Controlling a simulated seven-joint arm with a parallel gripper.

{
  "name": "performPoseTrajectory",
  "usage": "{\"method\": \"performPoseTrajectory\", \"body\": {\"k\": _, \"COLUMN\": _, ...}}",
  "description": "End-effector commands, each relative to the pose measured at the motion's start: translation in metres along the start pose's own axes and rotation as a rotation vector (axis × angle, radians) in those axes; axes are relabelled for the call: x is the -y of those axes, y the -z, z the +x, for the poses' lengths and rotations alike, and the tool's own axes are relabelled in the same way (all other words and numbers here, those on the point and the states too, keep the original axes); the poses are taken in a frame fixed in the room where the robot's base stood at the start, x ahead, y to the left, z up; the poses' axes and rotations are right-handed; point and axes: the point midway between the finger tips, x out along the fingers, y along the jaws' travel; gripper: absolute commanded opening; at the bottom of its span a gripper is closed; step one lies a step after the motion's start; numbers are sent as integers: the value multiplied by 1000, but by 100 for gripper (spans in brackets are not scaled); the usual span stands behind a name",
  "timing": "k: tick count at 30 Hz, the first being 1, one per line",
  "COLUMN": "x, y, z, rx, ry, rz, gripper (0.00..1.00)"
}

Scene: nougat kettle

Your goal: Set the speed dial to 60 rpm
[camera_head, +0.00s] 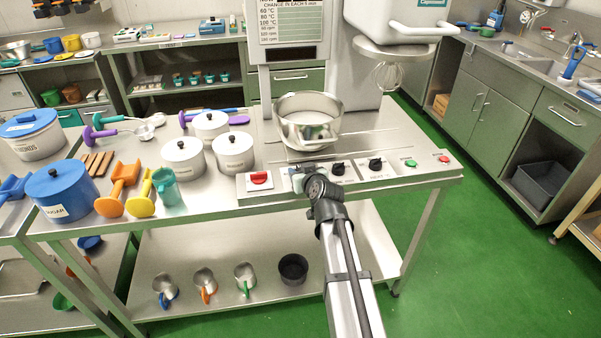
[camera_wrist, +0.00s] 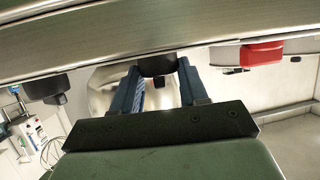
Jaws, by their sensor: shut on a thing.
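The control panel runs along the front edge of the steel table in the head view. It carries a red switch (camera_head: 260,178), black dials (camera_head: 338,168) (camera_head: 375,164), a green button (camera_head: 410,163) and a red button (camera_head: 444,158). My gripper (camera_head: 298,181) is at the panel just right of the red switch and hides the dial there. In the wrist view its two blue fingers (camera_wrist: 160,85) are shut on that black dial (camera_wrist: 157,66). The red switch (camera_wrist: 262,54) and another dial (camera_wrist: 45,86) flank it. Dial markings are too small to read.
A steel bowl (camera_head: 308,122) stands behind the panel under the mixer, with a whisk (camera_head: 388,76) to its right. White pots (camera_head: 184,158), scoops (camera_head: 122,186) and a blue-lidded tub (camera_head: 62,190) crowd the left. Green floor is clear at the right.

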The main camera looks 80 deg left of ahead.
Motion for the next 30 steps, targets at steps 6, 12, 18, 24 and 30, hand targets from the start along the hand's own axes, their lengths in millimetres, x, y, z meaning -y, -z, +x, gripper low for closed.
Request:
{"method": "performPoseTrajectory", "body": {"k": 6, "x": -3, "y": 0, "z": 0, "rx": 0, "ry": 84, "rz": -34, "gripper": 13}}
{"method": "performPoseTrajectory", "body": {"k": 12, "x": -4, "y": 0, "z": 1, "rx": 0, "ry": 176, "rz": -72, "gripper": 13}}
{"method": "performPoseTrajectory", "body": {"k": 18, "x": -6, "y": 1, "z": 2, "rx": -1, "ry": 297, "rz": -122, "gripper": 13}}
{"method": "performPoseTrajectory", "body": {"k": 24, "x": -8, "y": 2, "z": 4, "rx": -1, "ry": 454, "rz": -188, "gripper": 13}}
{"method": "performPoseTrajectory", "body": {"k": 30, "x": -9, "y": 2, "z": 4, "rx": 0, "ry": 585, "rz": -242, "gripper": 13}}
